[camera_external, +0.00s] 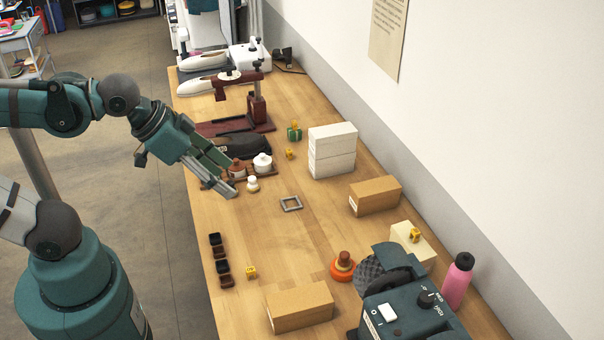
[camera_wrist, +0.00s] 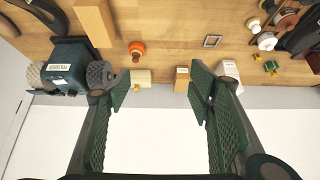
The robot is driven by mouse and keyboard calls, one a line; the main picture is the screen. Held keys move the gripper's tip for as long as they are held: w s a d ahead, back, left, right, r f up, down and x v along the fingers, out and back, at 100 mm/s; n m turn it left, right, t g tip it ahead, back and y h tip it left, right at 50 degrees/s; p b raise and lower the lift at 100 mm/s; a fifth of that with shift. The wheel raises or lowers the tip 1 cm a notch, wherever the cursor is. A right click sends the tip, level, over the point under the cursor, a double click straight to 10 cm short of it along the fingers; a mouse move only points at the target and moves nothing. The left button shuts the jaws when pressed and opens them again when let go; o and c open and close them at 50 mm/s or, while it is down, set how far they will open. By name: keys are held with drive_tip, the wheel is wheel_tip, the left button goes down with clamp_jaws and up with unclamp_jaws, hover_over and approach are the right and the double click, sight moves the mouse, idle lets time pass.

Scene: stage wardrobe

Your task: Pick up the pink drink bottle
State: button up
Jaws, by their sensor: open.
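The pink drink bottle (camera_external: 457,281) stands upright with a dark cap at the near right end of the bench, against the wall side, in the external view. Its lower part is partly hidden by the dark green machine in front of it. I cannot make it out in the wrist view. My gripper (camera_external: 229,188) is over the left edge of the bench, near small jars, far from the bottle. In the wrist view my gripper (camera_wrist: 160,85) has its two fingers wide apart with nothing between them.
A dark green machine (camera_external: 415,312) with grinding wheels sits just left of the bottle. Cardboard boxes (camera_external: 300,306) (camera_external: 375,195), a cream box (camera_external: 412,243), an orange stacked object (camera_external: 343,266) and white boxes (camera_external: 332,151) stand on the bench. The wall (camera_external: 490,150) bounds the right side. Mid-bench is fairly clear.

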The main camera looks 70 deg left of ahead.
drive_tip(key=w+d+r+m+g+h+p, duration=0.1)
drive_tip(key=w+d+r+m, duration=0.15)
drive_tip(key=w, duration=0.45)
drive_tip(key=w+d+r+m, duration=0.1)
drive_tip(key=w+d, duration=0.2)
drive_tip(key=w, duration=0.4)
drive_tip(key=m+g+h+p, duration=0.2)
drive_tip(key=m+g+h, duration=0.1)
drive_tip(key=m, duration=0.4)
hover_over(451, 269)
drive_tip(key=s+a, duration=0.8)
drive_tip(key=a, duration=0.2)
wheel_tip(451, 269, down, 10)
drive_tip(key=w+d+f+m, duration=0.1)
drive_tip(key=w+d+f, duration=0.2)
drive_tip(key=f, duration=0.3)
drive_tip(key=w+d+f+m+g+h, duration=0.1)
drive_tip(key=w+d+f+m, duration=0.1)
drive_tip(key=w+d+f, duration=0.2)
wheel_tip(451, 269, down, 3)
drive_tip(key=shift+w+d+r+h, duration=0.15)
drive_tip(key=shift+w+d+h, duration=0.15)
drive_tip(key=shift+w, duration=0.75)
drive_tip(key=shift+p+x, duration=0.3)
drive_tip(key=shift+x, duration=0.95)
